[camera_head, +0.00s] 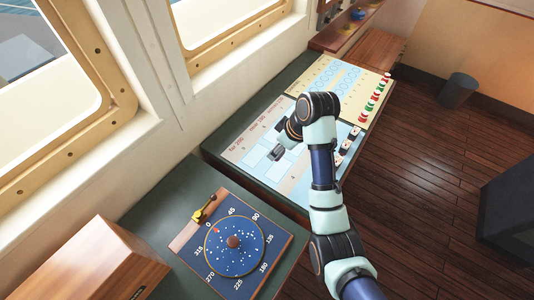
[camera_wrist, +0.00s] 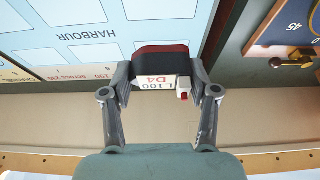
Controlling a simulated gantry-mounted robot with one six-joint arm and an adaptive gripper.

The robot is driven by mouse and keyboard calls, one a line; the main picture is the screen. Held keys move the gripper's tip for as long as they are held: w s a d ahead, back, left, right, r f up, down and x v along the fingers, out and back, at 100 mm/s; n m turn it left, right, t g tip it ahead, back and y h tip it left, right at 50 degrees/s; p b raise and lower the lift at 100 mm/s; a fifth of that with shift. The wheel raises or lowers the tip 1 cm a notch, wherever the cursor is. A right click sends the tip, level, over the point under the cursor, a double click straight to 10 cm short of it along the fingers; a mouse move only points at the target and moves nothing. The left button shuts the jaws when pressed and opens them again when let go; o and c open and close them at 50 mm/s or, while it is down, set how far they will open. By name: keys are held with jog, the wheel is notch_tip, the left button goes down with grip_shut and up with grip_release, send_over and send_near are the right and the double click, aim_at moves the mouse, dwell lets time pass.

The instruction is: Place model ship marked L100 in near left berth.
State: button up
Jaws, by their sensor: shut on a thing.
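My gripper (camera_wrist: 160,90) is shut on a model ship (camera_wrist: 160,62) with a dark hull and a white label reading L100 and D4, with a small red-tipped part beside it. In the head view my gripper (camera_head: 277,153) is over the left part of the harbour board (camera_head: 238,150), and my wrist hides most of the ship. Pale blue berth rectangles (camera_head: 252,156) lie on the board near my gripper. The wrist view shows the board with the word HARBOUR (camera_wrist: 90,33) upside down. I cannot tell the ship's height above the board.
Several model ships (camera_head: 346,148) stand along the harbour board's right side. Behind it is a yellow board (camera_head: 340,75) with red, green and white pieces (camera_head: 374,98). A blue dial board (camera_head: 235,245) with a brass lever (camera_head: 204,209) lies in front. The window wall borders the left.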

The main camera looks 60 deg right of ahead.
aim_at(283, 153)
jog(key=shift+s+f, duration=0.25)
jog(key=shift+f, duration=0.05)
jog(key=f, duration=0.2)
jog(key=shift+a+f+p, duration=0.2)
jog(key=shift+f+p, duration=0.15)
jog(key=shift+f, duration=0.05)
jog(key=shift+f+p, duration=0.3)
jog(key=shift+f, duration=2.25)
jog(key=o, duration=1)
jog(key=shift+r, duration=0.1)
jog(key=b+v, duration=0.1)
jog(key=v, duration=0.6)
jog(key=shift+s+d+r, duration=0.1)
jog(key=shift+r, duration=0.25)
